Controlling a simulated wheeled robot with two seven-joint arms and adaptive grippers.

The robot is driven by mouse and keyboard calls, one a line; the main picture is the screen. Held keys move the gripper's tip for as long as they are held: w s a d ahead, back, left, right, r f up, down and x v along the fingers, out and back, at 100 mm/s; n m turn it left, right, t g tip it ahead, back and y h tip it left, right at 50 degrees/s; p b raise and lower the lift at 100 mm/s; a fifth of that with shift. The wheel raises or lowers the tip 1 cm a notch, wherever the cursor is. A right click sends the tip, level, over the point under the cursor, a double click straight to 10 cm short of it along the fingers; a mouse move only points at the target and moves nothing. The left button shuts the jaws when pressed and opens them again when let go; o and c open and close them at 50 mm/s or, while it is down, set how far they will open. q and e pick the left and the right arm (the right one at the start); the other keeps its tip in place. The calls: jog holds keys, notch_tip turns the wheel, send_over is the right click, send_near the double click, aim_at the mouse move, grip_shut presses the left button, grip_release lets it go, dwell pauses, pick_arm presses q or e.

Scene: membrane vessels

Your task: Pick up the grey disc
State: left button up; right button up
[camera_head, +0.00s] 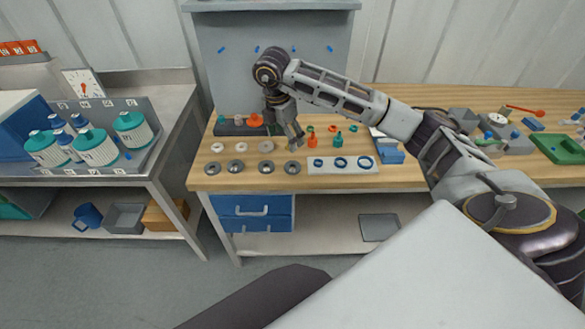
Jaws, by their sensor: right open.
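Two rows of small round discs lie on the wooden bench at the left. The back row has a white disc (217,147), a pale disc (243,147) and a grey-tan disc (266,147). The front row has several darker grey discs, including one at the row's left end (212,169) and one at its right end (292,168). Several look grey; I cannot tell which one is meant. My right gripper (295,141) points down, open and empty, just right of the grey-tan disc; its height above the bench is unclear. My left gripper is out of view.
An orange bottle (311,140) and a teal bottle (338,139) stand right of my gripper. A white plate (318,171) with blue rings lies in front. A dark rack (232,129) is behind. Teal-capped vessels (96,150) stand in a tray on the left bench.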

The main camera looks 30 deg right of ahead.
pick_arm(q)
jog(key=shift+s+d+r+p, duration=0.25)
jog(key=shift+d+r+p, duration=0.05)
pick_arm(e)
send_over(292, 164)
jog(key=a, duration=0.2)
jog(key=shift+s+d+f, duration=0.1)
jog(key=shift+s+f, duration=0.05)
jog(key=shift+f, duration=1.25)
jog(key=shift+s+a+f, duration=0.1)
jog(key=shift+s+f, duration=0.05)
jog(key=shift+f, duration=1.3)
jog(key=shift+s+d+f, duration=0.1)
jog(key=shift+s+f, duration=0.05)
jog(key=shift+f, duration=1.25)
